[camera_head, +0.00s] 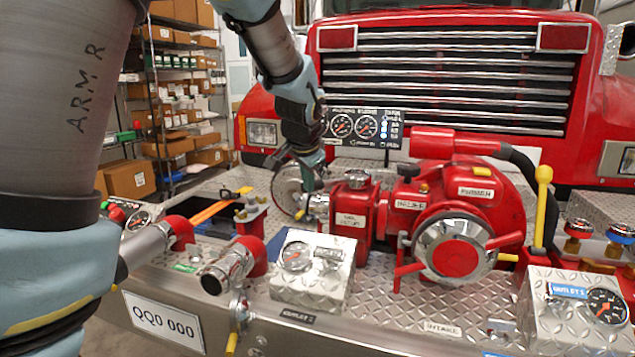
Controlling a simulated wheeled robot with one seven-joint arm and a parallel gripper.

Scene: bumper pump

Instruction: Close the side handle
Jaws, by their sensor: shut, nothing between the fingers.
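My gripper (309,184) points down in the middle of the view, at the left side of the red pump (465,205). Its fingers look closed and hold nothing. The tips are small in the picture and sit just above a small silver fitting (318,204) on the pump's left side; I cannot tell if they touch it. Several levers show, and I cannot tell for sure which is the side handle. A yellow upright lever (543,205) stands at the right of the pump. An orange and yellow lever (215,207) lies tilted at the left.
A silver gauge box (312,272) stands in front of the pump, with another (575,305) at the right. Silver outlet pipes (228,268) stick out at the left. The truck grille (450,75) and gauge panel (365,126) are behind. Bare tread plate (395,310) lies in front.

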